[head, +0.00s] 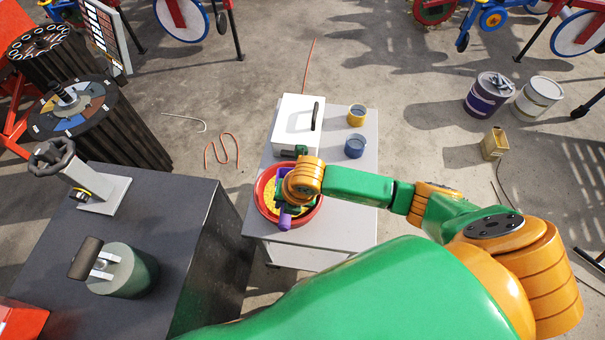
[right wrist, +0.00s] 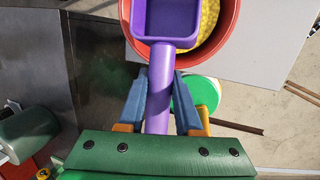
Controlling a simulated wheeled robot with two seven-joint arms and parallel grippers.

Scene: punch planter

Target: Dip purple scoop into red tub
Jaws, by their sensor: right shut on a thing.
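The red tub (head: 261,187) stands on the pale cabinet top and holds yellow grains (head: 272,205). It also shows at the top of the right wrist view (right wrist: 229,32). My right gripper (right wrist: 160,98) is shut on the handle of the purple scoop (right wrist: 174,20). The scoop's square bowl is over the tub in the right wrist view; I cannot tell whether it touches the grains. In the head view my right gripper and wrist cover much of the tub, and the scoop's purple handle (head: 285,219) shows at the tub's front rim. My left gripper is not in view.
On the pale cabinet (head: 350,205) are a white box with a black handle (head: 297,122), a yellow cup (head: 357,115) and a blue cup (head: 355,146). A dark bench (head: 150,225) with a handwheel stand and a green cylinder is close on the left.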

